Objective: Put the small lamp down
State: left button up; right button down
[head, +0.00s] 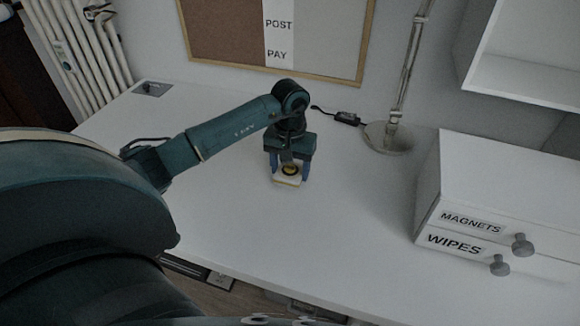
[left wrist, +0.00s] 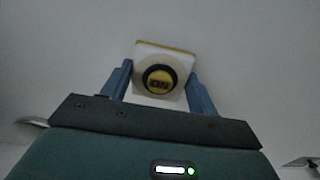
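The small lamp (head: 287,180) is a white square block with a round black-rimmed yellow button. It is at the middle of the white desk in the head view. My left gripper (head: 290,172) points down over it, with one blue finger on each side. In the left wrist view the lamp (left wrist: 165,78) sits between the two fingers of the left gripper (left wrist: 160,72), which look closed against its sides. The button reads "ON". I cannot tell whether the lamp's underside touches the desk. My right gripper is not in view.
A desk lamp's round base (head: 388,138) stands at the back right, with a black cable piece (head: 347,118) beside it. A white drawer box (head: 490,195) labelled MAGNETS and WIPES stands at the right. The desk (head: 340,220) around the gripper is clear. A corkboard (head: 225,30) hangs behind.

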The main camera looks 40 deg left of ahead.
pick_arm(q)
jog(key=o, duration=0.5)
jog(key=shift+c, duration=0.2)
